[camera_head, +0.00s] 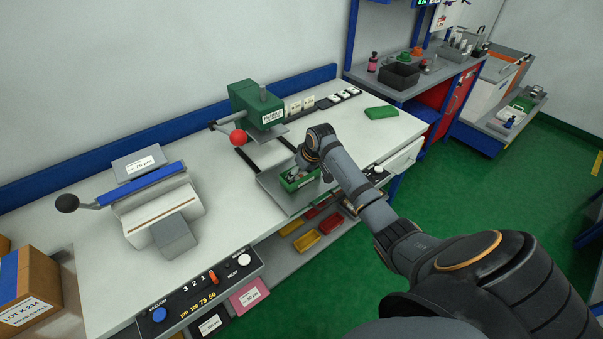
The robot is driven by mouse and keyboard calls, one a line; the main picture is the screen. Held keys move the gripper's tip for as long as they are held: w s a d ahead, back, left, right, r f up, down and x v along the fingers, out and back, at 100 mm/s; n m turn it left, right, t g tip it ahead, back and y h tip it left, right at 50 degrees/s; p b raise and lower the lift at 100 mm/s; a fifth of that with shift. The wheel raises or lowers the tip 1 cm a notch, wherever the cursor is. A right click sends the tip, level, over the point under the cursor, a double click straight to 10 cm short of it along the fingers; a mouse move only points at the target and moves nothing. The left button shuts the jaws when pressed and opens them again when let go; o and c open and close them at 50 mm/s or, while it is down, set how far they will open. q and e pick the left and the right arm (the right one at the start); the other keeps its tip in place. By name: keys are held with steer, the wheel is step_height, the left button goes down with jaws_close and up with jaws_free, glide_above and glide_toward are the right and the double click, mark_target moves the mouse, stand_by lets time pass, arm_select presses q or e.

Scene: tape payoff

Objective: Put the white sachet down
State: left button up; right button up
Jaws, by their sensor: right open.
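My right arm reaches in from the lower right, and its gripper (302,165) points down at the green box (302,184) on a grey tray (272,190). The right gripper is open; its fingers are small and partly hidden by my wrist. Some small pale and dark shapes show inside the green box, right by the fingertips. I cannot tell whether one of them is the white sachet. My left gripper is not in view.
A green press (257,105) with a red ball handle (238,137) stands behind the tray. A sealer (155,205) stands at left on the white bench (95,265). A green lid-like block (381,112) lies at the back right. Yellow and red bins (306,240) sit below the front edge.

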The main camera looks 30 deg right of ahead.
steer(key=v, duration=1.2)
steer(key=shift+r+b, duration=0.2)
steer(key=shift+b, duration=0.25)
